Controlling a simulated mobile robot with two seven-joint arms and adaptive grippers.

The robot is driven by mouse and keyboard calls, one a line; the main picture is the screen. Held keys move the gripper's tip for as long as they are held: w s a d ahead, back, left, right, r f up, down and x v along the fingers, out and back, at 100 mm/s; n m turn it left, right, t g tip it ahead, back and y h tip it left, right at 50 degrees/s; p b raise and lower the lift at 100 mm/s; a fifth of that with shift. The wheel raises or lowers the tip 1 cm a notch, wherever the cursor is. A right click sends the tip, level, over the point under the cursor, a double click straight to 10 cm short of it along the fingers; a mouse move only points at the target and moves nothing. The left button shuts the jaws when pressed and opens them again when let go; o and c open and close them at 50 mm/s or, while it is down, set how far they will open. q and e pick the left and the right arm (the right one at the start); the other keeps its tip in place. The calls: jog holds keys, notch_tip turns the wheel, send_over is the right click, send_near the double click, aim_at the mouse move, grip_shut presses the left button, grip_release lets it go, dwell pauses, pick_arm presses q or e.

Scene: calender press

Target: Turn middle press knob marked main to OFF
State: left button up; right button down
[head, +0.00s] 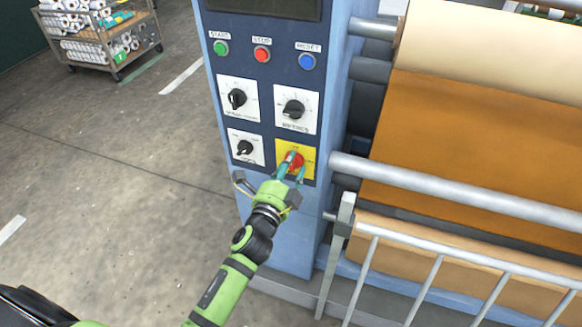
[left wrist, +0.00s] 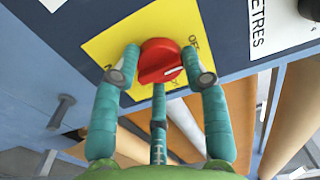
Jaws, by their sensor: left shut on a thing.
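The red main knob (head: 295,159) sits on a yellow plate (head: 309,165) at the lower right of the press's control panel. In the left wrist view the red knob (left wrist: 158,58) carries a white pointer mark slanting toward the right. Lettering that looks like OFF is on the yellow plate (left wrist: 110,45) at the knob's upper right, partly turned away. My left gripper (head: 293,168) has its teal fingers around the knob and is shut on it. In the left wrist view two fingers (left wrist: 160,72) flank the knob and a third is below. My right gripper is out of view.
Black dials (head: 237,98) sit on white plates above and left of the knob. Green, red and blue buttons (head: 262,54) are higher up. Metal rollers and a railing (head: 450,262) stand at the right. A cart (head: 105,35) stands far left; the floor between is clear.

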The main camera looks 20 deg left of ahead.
pick_arm(q)
jog(key=o, duration=0.9)
jog(key=shift+w+a+r, duration=0.1)
jog(key=shift+a+r, duration=0.2)
jog(key=shift+o, duration=1.3)
jog(key=shift+a+f, duration=0.15)
jog(key=shift+f, duration=0.05)
jog(key=s, duration=1.2)
jog(key=shift+a, duration=0.2)
